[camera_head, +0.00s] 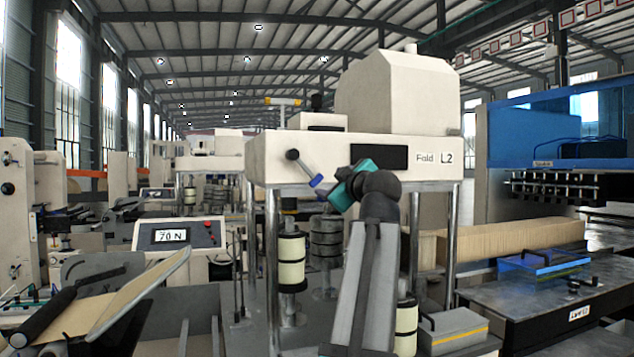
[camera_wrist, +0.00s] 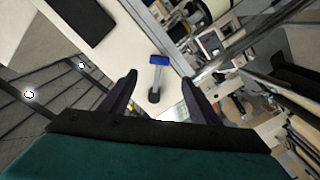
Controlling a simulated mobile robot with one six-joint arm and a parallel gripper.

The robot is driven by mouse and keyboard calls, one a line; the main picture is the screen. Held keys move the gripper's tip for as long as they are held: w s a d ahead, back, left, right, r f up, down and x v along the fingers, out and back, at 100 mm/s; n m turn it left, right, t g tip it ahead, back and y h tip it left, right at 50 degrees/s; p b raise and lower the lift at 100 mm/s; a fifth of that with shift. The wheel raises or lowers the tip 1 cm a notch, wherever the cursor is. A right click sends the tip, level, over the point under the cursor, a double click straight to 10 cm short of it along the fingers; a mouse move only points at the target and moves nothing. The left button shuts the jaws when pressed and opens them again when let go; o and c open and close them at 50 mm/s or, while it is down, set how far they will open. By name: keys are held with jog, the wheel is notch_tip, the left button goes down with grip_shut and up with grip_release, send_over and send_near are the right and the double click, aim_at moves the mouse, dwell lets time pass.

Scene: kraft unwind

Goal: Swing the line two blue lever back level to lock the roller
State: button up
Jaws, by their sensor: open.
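The blue lever (camera_head: 316,181) is on the front of the cream machine head marked "Fold L2" (camera_head: 350,145). It slants down and to the right from its dark round pivot (camera_head: 293,155), with the blue grip at its lower end. In the wrist view, the blue grip (camera_wrist: 158,59) and its grey arm show between my two dark fingers. My gripper (camera_head: 325,193) is open, close to the right of the blue grip; the wrist view also shows the open gripper (camera_wrist: 159,80). I see no contact with the lever, and the remaining depth gap is unclear.
A dark panel (camera_head: 379,157) sits on the machine face right of the lever. Chrome posts (camera_head: 272,230) and black-and-cream rollers (camera_head: 291,262) stand below. A control box reading 70 N (camera_head: 172,236) is to the left. A blue-framed machine (camera_head: 535,135) stands at the right.

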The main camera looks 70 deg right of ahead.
aim_at(317, 180)
jog(key=p+x, duration=0.3)
jog(key=x, duration=0.9)
jog(key=shift+d+r+p, duration=0.1)
jog(key=shift+d+p, duration=0.05)
jog(key=shift+p, duration=0.15)
jog(key=shift+x, duration=0.8)
jog(key=shift+s, duration=0.1)
jog(key=shift+c, duration=0.2)
grip_shut()
